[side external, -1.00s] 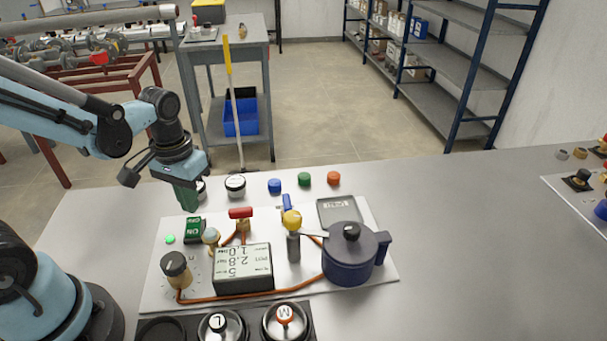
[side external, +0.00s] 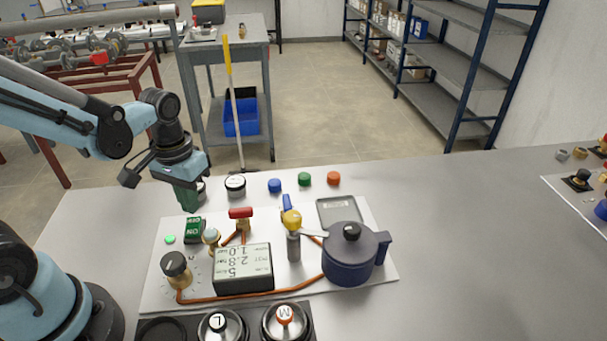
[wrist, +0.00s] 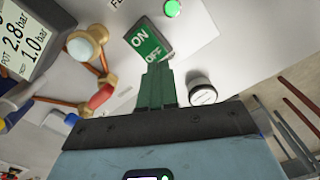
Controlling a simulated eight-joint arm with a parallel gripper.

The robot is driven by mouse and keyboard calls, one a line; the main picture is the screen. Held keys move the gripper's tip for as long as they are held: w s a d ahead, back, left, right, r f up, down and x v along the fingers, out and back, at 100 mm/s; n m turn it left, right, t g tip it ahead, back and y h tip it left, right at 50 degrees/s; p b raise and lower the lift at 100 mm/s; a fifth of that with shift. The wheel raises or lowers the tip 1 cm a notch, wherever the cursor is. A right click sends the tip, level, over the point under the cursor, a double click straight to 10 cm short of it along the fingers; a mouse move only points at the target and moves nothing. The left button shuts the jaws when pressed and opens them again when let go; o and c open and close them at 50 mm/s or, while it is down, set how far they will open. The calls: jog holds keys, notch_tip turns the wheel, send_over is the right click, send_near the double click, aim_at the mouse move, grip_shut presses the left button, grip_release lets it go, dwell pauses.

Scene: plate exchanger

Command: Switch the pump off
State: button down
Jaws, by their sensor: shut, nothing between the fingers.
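The pump switch (side external: 194,231) is a green rocker marked ON and OFF at the left back of the white board. It also shows in the wrist view (wrist: 146,40), with its OFF end nearest my fingers. A green lamp (side external: 170,239) beside it is lit, and the lamp shows in the wrist view too (wrist: 172,8). My gripper (side external: 189,210) is shut and empty, with its green fingers pointing down just behind the switch. In the wrist view my fingertips (wrist: 158,68) are close to the OFF end; I cannot tell whether they touch it.
A red-handled valve (side external: 241,213), a display (side external: 243,270), a yellow-topped valve (side external: 292,220) and a dark blue pot (side external: 348,258) stand on the board (side external: 150,285). A round white-topped jar (side external: 235,186) is behind.

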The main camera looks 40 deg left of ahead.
aim_at(195, 219)
jog(key=shift+f, duration=0.95)
dwell(0.5)
jog(key=shift+r, duration=3.55)
jog(key=shift+w+d+r+m+t, duration=0.2)
jog(key=shift+d+r+m+t, duration=0.4)
jog(key=shift+t, duration=0.6)
jog(key=shift+w+d+r+m+t, duration=0.2)
jog(key=shift+d+r+m+t, duration=0.2)
jog(key=shift+r+t, duration=0.6)
jog(key=shift+w+d+r+m+t, duration=0.2)
jog(key=shift+d+r+m+t, duration=0.25)
jog(key=shift+t, duration=0.95)
jog(key=c, duration=1.8)
grip_release()
jog(key=shift+c, duration=0.2)
